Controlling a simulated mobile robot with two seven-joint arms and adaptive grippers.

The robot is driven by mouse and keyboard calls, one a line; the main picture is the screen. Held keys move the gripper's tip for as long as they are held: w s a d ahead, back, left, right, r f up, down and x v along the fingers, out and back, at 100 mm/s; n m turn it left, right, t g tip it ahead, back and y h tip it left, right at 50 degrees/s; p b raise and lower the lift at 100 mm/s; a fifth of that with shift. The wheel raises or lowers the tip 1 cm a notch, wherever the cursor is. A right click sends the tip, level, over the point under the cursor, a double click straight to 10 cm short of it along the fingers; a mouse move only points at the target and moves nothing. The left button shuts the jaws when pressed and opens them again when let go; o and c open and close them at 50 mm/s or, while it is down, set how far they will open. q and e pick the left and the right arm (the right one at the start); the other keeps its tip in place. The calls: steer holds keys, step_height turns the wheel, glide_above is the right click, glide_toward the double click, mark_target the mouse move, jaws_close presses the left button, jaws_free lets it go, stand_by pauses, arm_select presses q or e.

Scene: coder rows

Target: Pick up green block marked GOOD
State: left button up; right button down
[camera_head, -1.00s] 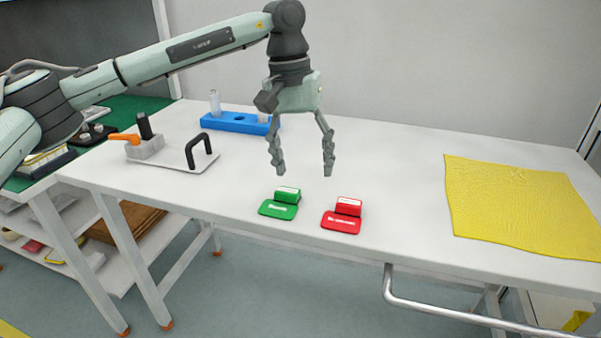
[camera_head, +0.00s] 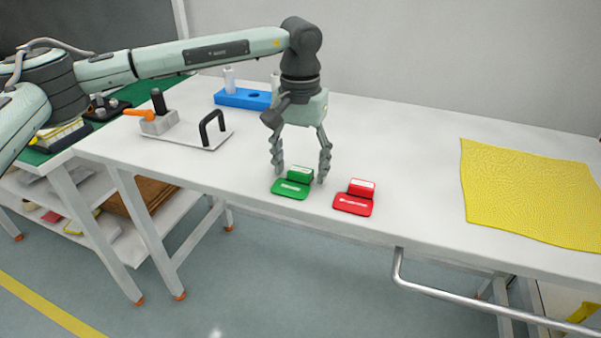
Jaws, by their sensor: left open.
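The green block (camera_head: 300,175) sits at the back of a flat green base plate (camera_head: 290,189) near the front edge of the white table. Its markings are too small to read. My left gripper (camera_head: 299,177) points down with its fingers open, one on each side of the green block. I cannot tell whether either finger touches it. The block's front and top show between the fingers. My right gripper is not in view.
A red block (camera_head: 361,187) on a red base plate (camera_head: 352,205) stands close to the right. A yellow cloth (camera_head: 530,195) lies at the right. A blue holder (camera_head: 242,99) and a tray with a black handle (camera_head: 212,130) are at the left back. The table between is clear.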

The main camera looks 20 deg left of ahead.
arm_select(q)
steer(key=c, duration=1.2)
steer(key=shift+o, duration=0.2)
